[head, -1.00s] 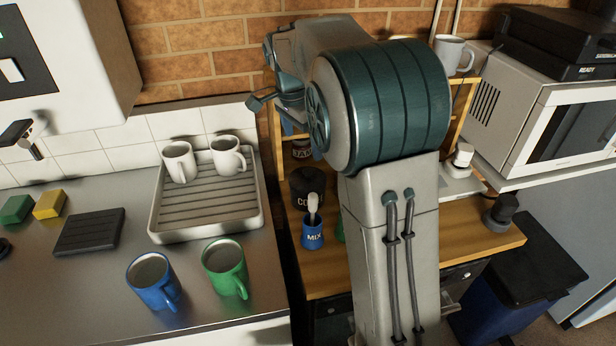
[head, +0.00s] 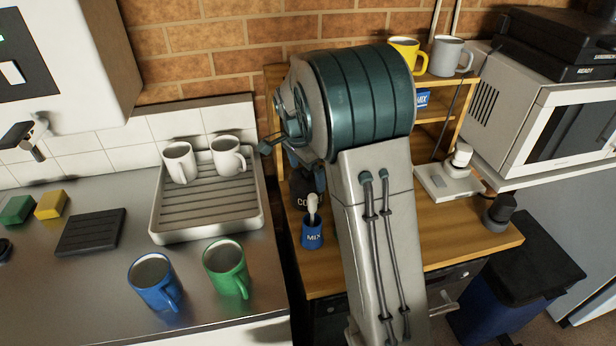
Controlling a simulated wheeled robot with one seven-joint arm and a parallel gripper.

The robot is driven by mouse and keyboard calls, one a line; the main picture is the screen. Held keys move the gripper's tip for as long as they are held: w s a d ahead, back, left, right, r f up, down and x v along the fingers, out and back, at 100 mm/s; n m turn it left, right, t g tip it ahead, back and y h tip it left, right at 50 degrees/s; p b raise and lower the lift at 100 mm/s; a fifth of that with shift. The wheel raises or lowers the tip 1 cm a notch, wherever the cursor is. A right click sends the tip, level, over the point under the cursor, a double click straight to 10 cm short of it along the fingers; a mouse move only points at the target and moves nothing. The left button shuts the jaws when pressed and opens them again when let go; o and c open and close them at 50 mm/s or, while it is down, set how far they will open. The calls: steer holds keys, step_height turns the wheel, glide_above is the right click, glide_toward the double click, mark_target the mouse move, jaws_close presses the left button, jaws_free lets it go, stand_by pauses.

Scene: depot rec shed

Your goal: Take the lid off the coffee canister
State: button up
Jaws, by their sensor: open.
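The coffee canister (head: 303,201) is dark, with the letters "CO" showing. It stands on the wooden counter, behind the blue MIX cup and left of my forearm. Its top and lid are mostly hidden by my gripper and arm. My gripper (head: 307,179) is pointed down, partly hidden behind my arm, at the top of the canister. Its jaws are open. I cannot tell whether they touch the lid or sit around it.
The blue MIX cup (head: 312,233) with a pale-handled tool stands just in front of the canister. A wooden shelf (head: 437,106) with yellow (head: 405,56) and grey mugs (head: 447,57) is behind. A white scale-like device (head: 447,183) stands right.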

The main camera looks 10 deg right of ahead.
steer(key=shift+s, duration=0.1)
steer(key=c, duration=1.2)
steer(key=shift+c, duration=1.3)
steer(key=shift+s, duration=0.1)
